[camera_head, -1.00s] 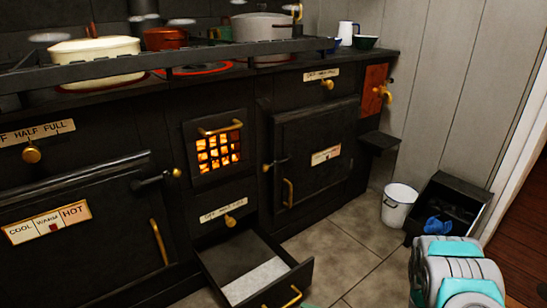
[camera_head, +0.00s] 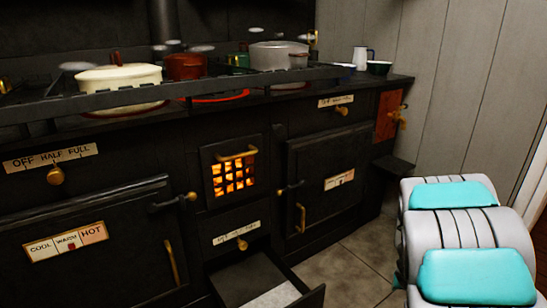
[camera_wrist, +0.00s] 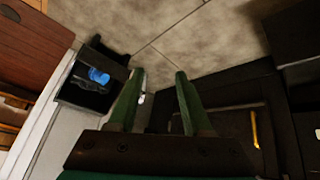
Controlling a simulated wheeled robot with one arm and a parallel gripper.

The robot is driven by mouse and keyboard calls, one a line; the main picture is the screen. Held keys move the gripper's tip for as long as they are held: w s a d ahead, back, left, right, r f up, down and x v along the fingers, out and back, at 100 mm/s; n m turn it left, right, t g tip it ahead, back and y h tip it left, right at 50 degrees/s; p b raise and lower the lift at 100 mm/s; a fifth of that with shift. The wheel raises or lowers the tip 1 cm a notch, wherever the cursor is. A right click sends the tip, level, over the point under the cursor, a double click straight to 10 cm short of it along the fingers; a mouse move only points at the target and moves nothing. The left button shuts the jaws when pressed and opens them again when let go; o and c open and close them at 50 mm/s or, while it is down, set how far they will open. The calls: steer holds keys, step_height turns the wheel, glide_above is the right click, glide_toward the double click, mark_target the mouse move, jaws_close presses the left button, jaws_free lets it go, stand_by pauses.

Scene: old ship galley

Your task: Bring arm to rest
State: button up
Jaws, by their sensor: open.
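My gripper (camera_wrist: 160,98) shows in the wrist view with its two green fingers apart and nothing between them. It hangs above the tiled floor, near the dark stove front. In the head view my grey and teal arm (camera_head: 466,240) fills the lower right. The gripper itself is out of that view.
The black stove (camera_head: 120,195) spans the left and middle, with pots such as a cream one (camera_head: 118,78) on top. Its lower drawer (camera_head: 262,282) stands open with pale matter inside. A black box (camera_wrist: 92,80) holding something blue stands on the floor by the wall.

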steer(key=s+a+r+g+h+p, duration=0.1)
steer(key=s+a+r+g, duration=0.25)
steer(key=s+r, duration=0.8)
steer(key=s+a+r+n+g+y, duration=0.1)
steer(key=s+a+r, duration=0.3)
steer(key=s+a, duration=0.5)
steer(key=s+a+r+n+g+y+p, duration=0.1)
steer(key=s+a+r+n+g+y, duration=0.1)
steer(key=s+a, duration=0.8)
steer(key=s+r+g+y, duration=0.1)
steer(key=s, duration=0.3)
steer(key=shift+s+r+p, duration=0.25)
steer(key=shift+r+p, duration=0.05)
steer(key=shift+r, duration=0.05)
steer(key=shift+d, duration=0.1)
